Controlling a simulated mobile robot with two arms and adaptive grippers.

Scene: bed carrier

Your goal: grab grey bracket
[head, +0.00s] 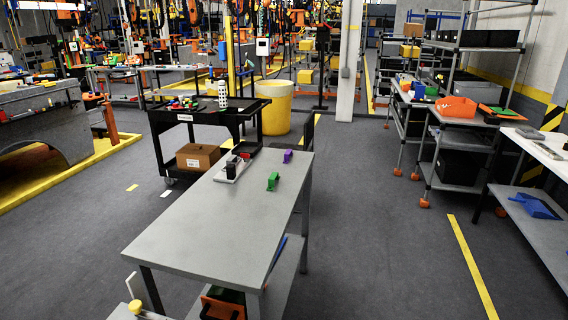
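A grey-topped table (200,226) stands in front of me. Near its far end a small white tray (226,178) holds a black item and a small part with red on it. A green bracket-like part (273,181) and a purple part (288,156) stand on the tabletop to the right of the tray. I cannot make out a grey bracket for certain; the parts on the tray are too small to tell. Neither of my grippers is in view.
A black cart (208,118) with a cardboard box (198,156) stands beyond the table, beside a yellow bin (275,105). Wheeled shelves with an orange bin (456,107) stand at right. The near half of the tabletop and the floor to the right are clear.

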